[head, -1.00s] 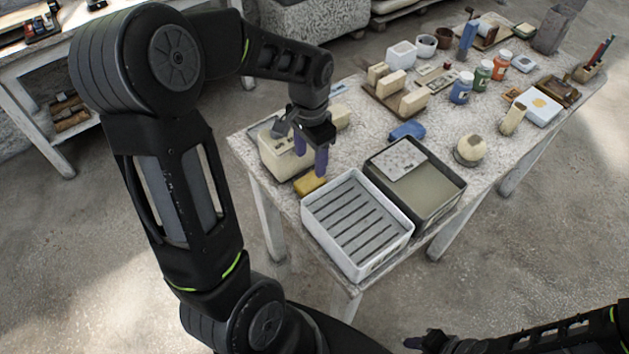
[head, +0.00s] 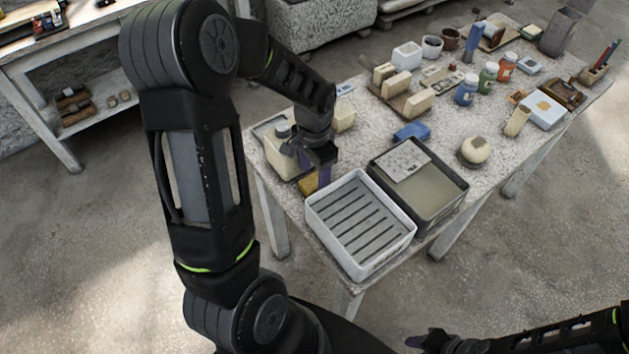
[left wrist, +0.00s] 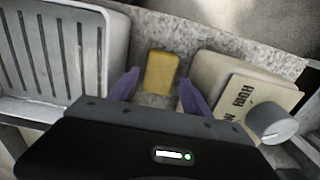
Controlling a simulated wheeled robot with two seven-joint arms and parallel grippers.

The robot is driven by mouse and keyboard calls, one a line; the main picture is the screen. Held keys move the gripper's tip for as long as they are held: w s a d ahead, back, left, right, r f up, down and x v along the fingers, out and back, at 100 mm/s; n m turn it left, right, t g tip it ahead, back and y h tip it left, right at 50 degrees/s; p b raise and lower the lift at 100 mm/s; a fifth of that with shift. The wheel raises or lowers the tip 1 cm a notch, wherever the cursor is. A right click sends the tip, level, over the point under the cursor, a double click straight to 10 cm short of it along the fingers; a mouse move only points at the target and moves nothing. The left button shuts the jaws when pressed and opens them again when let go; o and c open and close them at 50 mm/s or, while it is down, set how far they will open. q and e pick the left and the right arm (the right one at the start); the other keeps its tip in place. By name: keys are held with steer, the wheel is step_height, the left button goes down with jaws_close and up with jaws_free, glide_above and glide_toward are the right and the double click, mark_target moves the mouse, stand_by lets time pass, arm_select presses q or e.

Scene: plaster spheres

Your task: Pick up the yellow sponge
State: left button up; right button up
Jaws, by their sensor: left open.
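The yellow sponge (head: 309,184) lies on the table between the cream jug-like container and the white slatted tray. In the left wrist view the sponge (left wrist: 161,71) shows whole, just beyond and between the fingertips. My left gripper (head: 318,178) is over the sponge and partly hides it in the head view. Its purple fingers (left wrist: 157,84) are apart with nothing held between them. My right gripper (head: 424,340) shows only in part at the bottom of the head view, far from the sponge; its jaws are not clear.
The white slatted tray (head: 312,206) stands right of the sponge, with a dark-rimmed basin (head: 462,190) beside it. The cream container (head: 277,155) with a grey cap stands close on the left. A blue cloth-like item (head: 411,132), a round ball (head: 474,150) and several jars stand further back.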

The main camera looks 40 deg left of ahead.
mark_target(314, 180)
arm_select(q)
step_height(314, 180, down, 2)
steer(key=shift+f, duration=0.1)
steer(key=shift+c, duration=0.5)
steer(key=c, duration=1)
steer(key=shift+r, duration=0.2)
step_height(314, 180, up, 18)
steer(key=shift+f+b, duration=0.1)
steer(key=shift+b, duration=0.6)
